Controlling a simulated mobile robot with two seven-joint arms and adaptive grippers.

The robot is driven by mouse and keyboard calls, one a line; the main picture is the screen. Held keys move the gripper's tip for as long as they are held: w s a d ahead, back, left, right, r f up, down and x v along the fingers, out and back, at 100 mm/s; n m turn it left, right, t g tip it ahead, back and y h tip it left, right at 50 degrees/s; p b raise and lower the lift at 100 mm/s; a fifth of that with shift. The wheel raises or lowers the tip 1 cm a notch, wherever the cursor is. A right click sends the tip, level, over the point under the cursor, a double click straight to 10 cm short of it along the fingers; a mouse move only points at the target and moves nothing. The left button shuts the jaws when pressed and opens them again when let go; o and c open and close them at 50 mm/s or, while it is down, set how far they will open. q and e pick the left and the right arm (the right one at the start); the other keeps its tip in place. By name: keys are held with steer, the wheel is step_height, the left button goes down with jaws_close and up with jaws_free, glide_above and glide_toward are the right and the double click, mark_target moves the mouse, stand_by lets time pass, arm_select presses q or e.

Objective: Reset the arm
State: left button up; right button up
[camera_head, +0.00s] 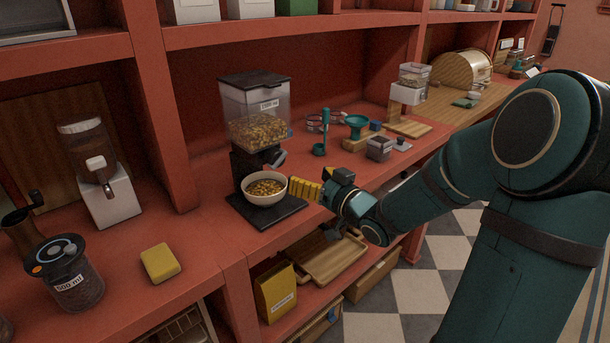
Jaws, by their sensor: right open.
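My right arm comes in from the right, and its right gripper (308,190) reaches over the counter with yellow fingers beside a white bowl (264,198). The fingertips are close to the bowl's right rim; I cannot tell whether they touch it. The gripper is open and holds nothing that I can see. The bowl holds cereal-like pieces and stands on the dark base of a dispenser (256,112), below its spout. The dispenser's clear hopper is partly full of similar pieces. My left gripper is out of view.
A yellow sponge (160,263), a labelled jar (75,285) and a white dispenser (105,190) stand on the counter to the left. A teal funnel (356,124) and small containers stand behind the gripper. A wooden tray (325,258) and yellow box (275,292) are on the lower shelf.

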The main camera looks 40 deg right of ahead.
stand_by(0.8)
steer(key=s+a+f+m+g, duration=0.1)
steer(key=a+f+g, duration=0.25)
steer(key=f, duration=0.55)
steer(key=a+f+g, duration=0.2)
steer(key=a+f, duration=0.2)
steer(key=f, duration=0.6)
steer(key=s+a+f+m+g, duration=0.1)
steer(key=a+f+g, duration=0.25)
steer(key=f, duration=0.55)
steer(key=s+a+f+g+y, duration=0.3)
steer(key=s+a+f+g, duration=0.6)
steer(key=s+a+f, duration=0.8)
steer(key=w+r+n+t, duration=0.1)
steer(key=w+r, duration=0.3)
steer(key=r, duration=0.3)
steer(key=shift+w+a+r+n+t, duration=0.25)
steer(key=shift+a+n+t, duration=0.05)
steer(key=shift+a+n, duration=0.1)
